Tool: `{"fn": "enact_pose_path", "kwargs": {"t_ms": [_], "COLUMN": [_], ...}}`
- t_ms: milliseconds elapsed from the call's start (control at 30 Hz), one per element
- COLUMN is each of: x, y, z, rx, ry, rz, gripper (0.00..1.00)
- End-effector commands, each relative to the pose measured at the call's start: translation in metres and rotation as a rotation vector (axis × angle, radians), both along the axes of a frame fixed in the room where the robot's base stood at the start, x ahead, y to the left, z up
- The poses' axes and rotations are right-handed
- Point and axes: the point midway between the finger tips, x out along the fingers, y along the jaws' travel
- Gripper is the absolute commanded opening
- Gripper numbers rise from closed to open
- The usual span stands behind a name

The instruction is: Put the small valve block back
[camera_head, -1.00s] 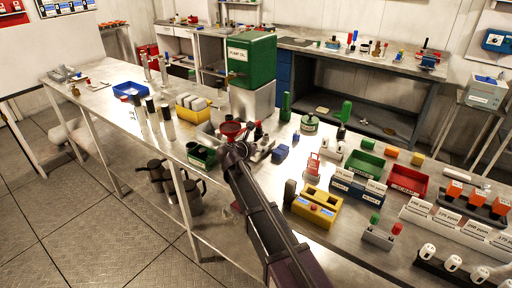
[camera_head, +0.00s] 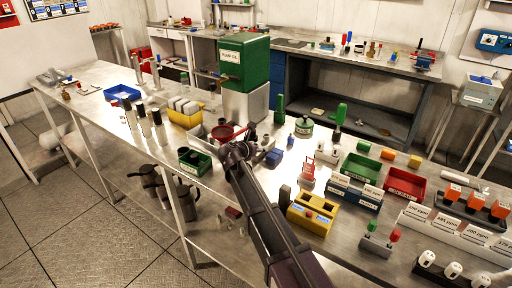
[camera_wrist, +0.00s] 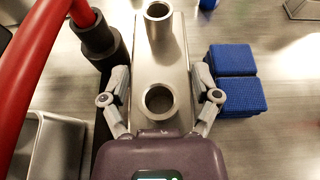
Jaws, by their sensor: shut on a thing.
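The small valve block is a grey metal block with two round open ports, seen from above in the wrist view (camera_wrist: 160,62). My gripper (camera_wrist: 161,98) has a finger on each side of it and is shut on its near part. In the head view my gripper (camera_head: 243,152) is low over the long bench, just right of the red funnel (camera_head: 226,132); the block is mostly hidden there. I cannot tell whether the block touches the bench.
Two blue blocks (camera_wrist: 235,81) lie close right of my gripper. A red ring and black post (camera_wrist: 97,38) are close on the left.

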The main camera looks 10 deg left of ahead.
Motion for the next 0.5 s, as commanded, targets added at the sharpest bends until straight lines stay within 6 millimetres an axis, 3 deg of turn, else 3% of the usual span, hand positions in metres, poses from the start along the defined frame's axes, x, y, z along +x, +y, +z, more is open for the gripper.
{"fn": "enact_pose_path", "kwargs": {"t_ms": [167, 200, 233, 500], "x": [0.0001, -0.0002, -0.0002, -0.0006], "y": [0.0002, 0.0004, 0.0004, 0.0012], "z": [-0.0012, -0.0023, -0.0017, -0.0015], "rx": [-0.003, 0.000, 0.000, -0.001], "ry": [-0.002, 0.000, 0.000, 0.000], "rz": [0.001, 0.000, 0.000, 0.001], "gripper": [0.19, 0.83, 0.92, 0.94]}}
